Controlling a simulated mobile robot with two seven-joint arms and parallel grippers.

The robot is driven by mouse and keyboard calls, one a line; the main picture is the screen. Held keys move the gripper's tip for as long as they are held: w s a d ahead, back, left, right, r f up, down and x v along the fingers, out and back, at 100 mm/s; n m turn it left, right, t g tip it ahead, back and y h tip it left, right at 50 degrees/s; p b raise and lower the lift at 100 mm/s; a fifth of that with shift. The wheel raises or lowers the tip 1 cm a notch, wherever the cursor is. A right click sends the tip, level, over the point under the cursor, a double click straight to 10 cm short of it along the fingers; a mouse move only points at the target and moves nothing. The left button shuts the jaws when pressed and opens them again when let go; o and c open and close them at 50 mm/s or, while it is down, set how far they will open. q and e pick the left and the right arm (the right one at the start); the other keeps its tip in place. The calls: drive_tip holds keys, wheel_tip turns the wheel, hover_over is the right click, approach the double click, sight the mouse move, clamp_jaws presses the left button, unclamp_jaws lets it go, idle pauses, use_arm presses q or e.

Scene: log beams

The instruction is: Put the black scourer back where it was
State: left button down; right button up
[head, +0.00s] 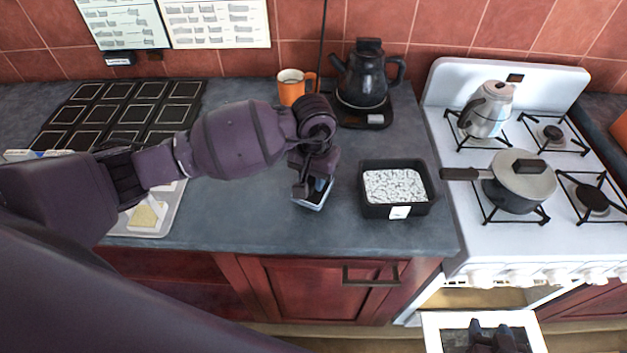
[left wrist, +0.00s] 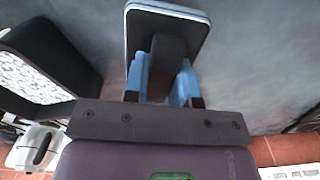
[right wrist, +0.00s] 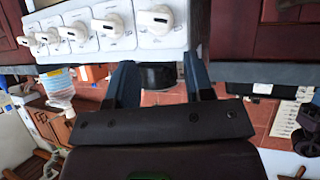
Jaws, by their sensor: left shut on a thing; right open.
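My left gripper (head: 311,187) is over the counter between the grid tray and the black tub. In the left wrist view its blue fingers (left wrist: 163,80) are shut on a dark upright part, which I take for the black scourer (left wrist: 168,52). A flat dark slab with a pale blue rim (left wrist: 150,9) lies at its far end; I cannot tell whether it is part of the scourer or a separate dish. The pale rim also shows below the gripper in the head view (head: 313,204). My right gripper (head: 490,340) is open and empty before the stove.
A black tub of white pebbles (head: 371,209) stands right of my left gripper. A kettle (head: 364,76) and orange mug (head: 291,87) are behind. A dark compartment grid (head: 117,113) is at the left, with a pale tray (head: 167,222) holding a yellowish block. The stove (head: 480,256) carries pots.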

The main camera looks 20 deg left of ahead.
use_arm(q)
drive_tip(key=shift+f, duration=1.05)
drive_tip(key=c, duration=1.4)
unclamp_jaws()
drive_tip(key=o, duration=0.5)
drive_tip(key=shift+c, duration=0.2)
use_arm(e)
drive_tip(key=shift+s+f, duration=0.2)
drive_tip(key=shift+f, duration=0.05)
drive_tip(key=shift+r, duration=0.1)
